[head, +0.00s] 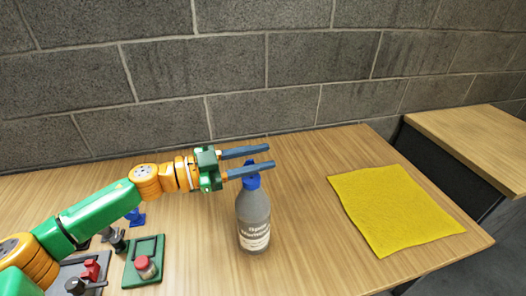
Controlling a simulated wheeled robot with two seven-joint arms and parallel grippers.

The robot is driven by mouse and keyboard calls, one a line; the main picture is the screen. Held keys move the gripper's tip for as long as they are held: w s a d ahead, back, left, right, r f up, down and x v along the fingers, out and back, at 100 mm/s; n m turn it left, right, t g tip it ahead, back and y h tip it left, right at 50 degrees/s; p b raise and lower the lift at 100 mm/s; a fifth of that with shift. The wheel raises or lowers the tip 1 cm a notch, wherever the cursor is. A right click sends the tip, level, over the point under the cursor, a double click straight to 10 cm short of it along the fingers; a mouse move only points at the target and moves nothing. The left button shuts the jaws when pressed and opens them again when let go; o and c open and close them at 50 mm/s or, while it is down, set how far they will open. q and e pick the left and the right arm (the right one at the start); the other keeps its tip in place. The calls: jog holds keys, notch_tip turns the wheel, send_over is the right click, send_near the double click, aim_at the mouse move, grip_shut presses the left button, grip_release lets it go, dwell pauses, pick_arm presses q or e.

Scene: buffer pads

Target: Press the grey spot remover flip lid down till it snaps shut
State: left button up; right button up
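The grey spot remover bottle (254,212) stands upright on the wooden table, with a white-lettered label low on its front. Its blue cap (252,183) is partly covered by the lower finger of my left gripper (271,156). A small blue piece, apparently the raised flip lid (249,163), shows between the two fingers. My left gripper reaches in from the left, level with the bottle's top. Its blue-grey fingers are apart, with a gap between them. Whether a finger touches the cap or lid I cannot tell. My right gripper is not in view.
A yellow cloth (393,208) lies flat to the right. A green block with a red knob (145,264) and other small parts sit at the lower left. A grey brick wall (300,60) stands behind; a second table (475,140) is at the right.

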pick_arm(q)
jog(key=shift+x, duration=0.85)
jog(key=shift+s+a, duration=0.1)
grip_shut()
jog(key=shift+s+d+f+m+p, duration=0.15)
jog(key=shift+s+f+m, duration=0.15)
jog(key=shift+m, duration=0.85)
jog(key=shift+s+d+f+m+p, duration=0.15)
jog(key=shift+s+f+m, duration=0.15)
jog(key=shift+m, duration=0.9)
jog(key=shift+s+d+f+m+p, duration=0.15)
jog(key=shift+s+m, duration=0.25)
jog(key=shift+m, duration=0.75)
grip_release()
jog(key=shift+f, duration=0.1)
